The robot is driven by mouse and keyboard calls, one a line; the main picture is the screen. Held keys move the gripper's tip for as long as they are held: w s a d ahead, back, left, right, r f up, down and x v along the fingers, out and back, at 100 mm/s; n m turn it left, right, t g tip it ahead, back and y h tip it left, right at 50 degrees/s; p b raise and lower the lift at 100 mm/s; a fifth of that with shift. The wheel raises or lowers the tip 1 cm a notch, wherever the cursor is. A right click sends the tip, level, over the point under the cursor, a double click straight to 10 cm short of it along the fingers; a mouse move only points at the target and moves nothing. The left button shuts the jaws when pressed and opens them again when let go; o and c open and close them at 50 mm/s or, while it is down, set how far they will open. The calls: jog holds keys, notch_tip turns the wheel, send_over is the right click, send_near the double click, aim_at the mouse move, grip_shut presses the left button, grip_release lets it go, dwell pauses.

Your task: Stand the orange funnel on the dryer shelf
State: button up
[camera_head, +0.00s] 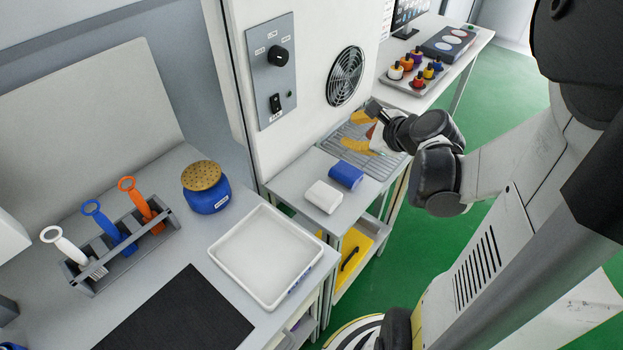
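My gripper (351,131) is over the slatted metal dryer shelf (383,170), below the round fan. Its two yellow fingers are spread apart, with no object visible between the tips. A small orange-red patch (371,131) shows between the fingers near the palm. It may be part of the orange funnel, but it is too small and covered to tell. No whole funnel is clearly visible.
A white tray (219,256), blue pot (205,190) and brush rack (172,222) stand at left. Small bottles (418,82) stand in a tray beyond. The dryer panel (312,60) rises behind the shelf.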

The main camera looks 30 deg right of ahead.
jog(key=s+a+r+n+g, duration=0.1)
jog(key=s+a+n+g, duration=0.1)
jog(key=s+a+n, duration=0.4)
jog(key=s+a+r+n+g, duration=0.2)
jog(key=s+a+n, duration=0.5)
jog(key=a+n, duration=0.6)
jog(key=n, duration=0.7)
jog(key=shift+a+r+h, duration=0.15)
jog(key=shift+r+h, duration=0.1)
jog(key=shift+h, duration=0.15)
